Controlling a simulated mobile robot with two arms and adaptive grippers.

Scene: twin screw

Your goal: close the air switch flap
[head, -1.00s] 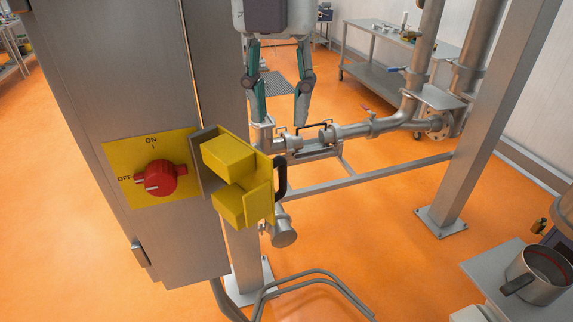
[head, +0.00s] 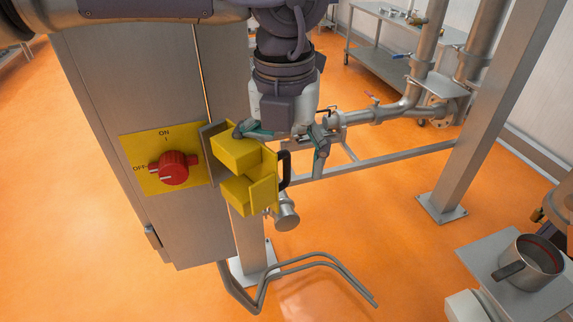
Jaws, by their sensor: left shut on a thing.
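The air switch flap (head: 236,153) is a yellow box-shaped cover with a black handle (head: 285,169). It stands swung open to the right of the red rotary switch (head: 174,168), which sits on a yellow plate marked ON and OFF. The red switch is uncovered. My left gripper (head: 278,150) comes down from above onto the flap's upper edge. One finger lies at the top of the yellow box and the other hangs on the right side near the handle. It is shut on the flap; the exact contact is partly hidden.
The grey cabinet (head: 130,110) carries the switch. Steel pipes (head: 375,115) and a frame post (head: 480,120) stand to the right. A metal pot (head: 533,262) stands on a surface at the lower right. Bent tubes (head: 315,262) run low in front.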

